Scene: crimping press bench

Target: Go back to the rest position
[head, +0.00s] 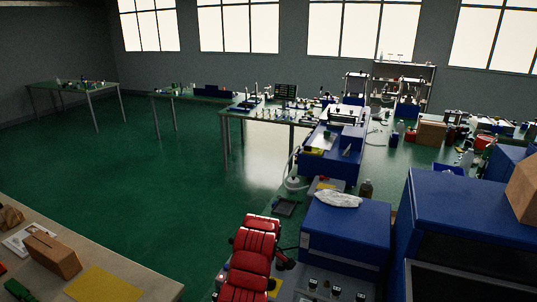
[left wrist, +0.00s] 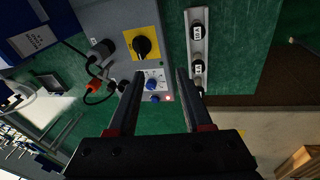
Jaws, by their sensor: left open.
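My left gripper (left wrist: 159,75) shows in the left wrist view with its two dark fingers apart and nothing between them. Beyond the fingertips is a grey control panel (left wrist: 110,15) with a black rotary knob on a yellow plate (left wrist: 143,42) and small blue knobs. I cannot tell whether the fingers touch it. My left gripper cannot be made out clearly in the head view. My right gripper is in neither view.
Blue machine housings (head: 345,230) crowd the right side in the head view, one with crumpled clear film (head: 338,200) on top. A front table (head: 120,285) at the lower left holds a brown block (head: 52,255). Open green floor (head: 150,190) lies between the benches.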

